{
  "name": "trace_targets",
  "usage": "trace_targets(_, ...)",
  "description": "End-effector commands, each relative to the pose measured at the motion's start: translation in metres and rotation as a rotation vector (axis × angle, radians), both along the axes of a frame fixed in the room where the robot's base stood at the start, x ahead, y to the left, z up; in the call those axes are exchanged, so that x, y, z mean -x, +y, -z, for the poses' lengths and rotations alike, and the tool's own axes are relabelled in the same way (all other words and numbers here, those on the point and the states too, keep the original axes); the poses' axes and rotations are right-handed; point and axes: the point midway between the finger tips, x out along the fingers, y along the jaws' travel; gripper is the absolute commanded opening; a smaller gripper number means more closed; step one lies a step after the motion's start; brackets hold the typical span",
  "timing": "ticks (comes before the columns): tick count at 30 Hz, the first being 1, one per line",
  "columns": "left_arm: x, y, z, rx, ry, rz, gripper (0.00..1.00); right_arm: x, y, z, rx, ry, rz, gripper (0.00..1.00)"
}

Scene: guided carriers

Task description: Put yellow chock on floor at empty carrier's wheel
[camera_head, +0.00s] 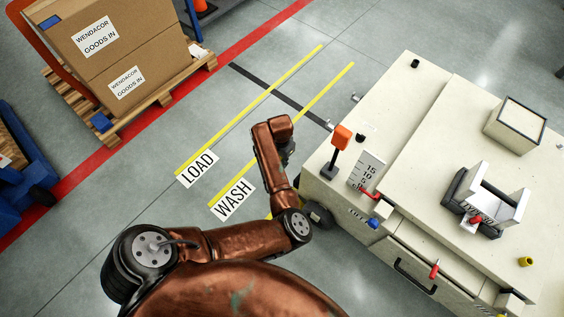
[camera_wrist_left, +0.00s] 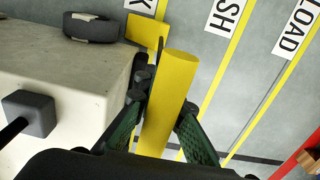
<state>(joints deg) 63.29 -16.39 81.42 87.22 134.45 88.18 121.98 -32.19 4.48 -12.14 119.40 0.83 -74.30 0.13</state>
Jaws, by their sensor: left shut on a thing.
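My left gripper (camera_wrist_left: 165,94) is shut on a long yellow bar, the yellow chock (camera_wrist_left: 172,75), between its green fingers. A flat yellow piece (camera_wrist_left: 146,30) shows beyond the bar; I cannot tell whether it belongs to the chock. In the head view the left gripper (camera_head: 289,152) is mostly hidden under my copper wrist, and the chock is hidden. A pale cabinet-like body (camera_head: 400,130) stands right of it. A dark wheel (camera_wrist_left: 91,27) shows past its edge in the left wrist view. I cannot tell whether this is the empty carrier. My right gripper is not in view.
LOAD (camera_head: 197,170) and WASH (camera_head: 233,199) labels and yellow lines mark the floor left of the pale body. Boxes (camera_head: 120,50) on a wooden pallet stand beyond a red line. A blue wheeled unit (camera_head: 15,205) is at the left edge. The marked floor is clear.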

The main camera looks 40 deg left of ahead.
Motion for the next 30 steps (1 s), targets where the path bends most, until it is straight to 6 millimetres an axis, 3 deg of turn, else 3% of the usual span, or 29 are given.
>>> trace_targets(14,-0.003,0.0,0.004,0.0,-0.007,0.001,0.0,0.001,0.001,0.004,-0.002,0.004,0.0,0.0)
trace_targets(15,-0.003,0.0,0.003,0.0,-0.007,0.001,0.12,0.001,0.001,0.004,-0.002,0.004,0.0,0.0)
trace_targets(23,-0.001,0.0,0.005,0.0,-0.003,0.0,0.29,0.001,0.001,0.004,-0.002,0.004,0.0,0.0)
trace_targets(30,0.002,-0.001,0.009,0.002,0.005,0.0,0.3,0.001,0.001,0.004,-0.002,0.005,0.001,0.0)
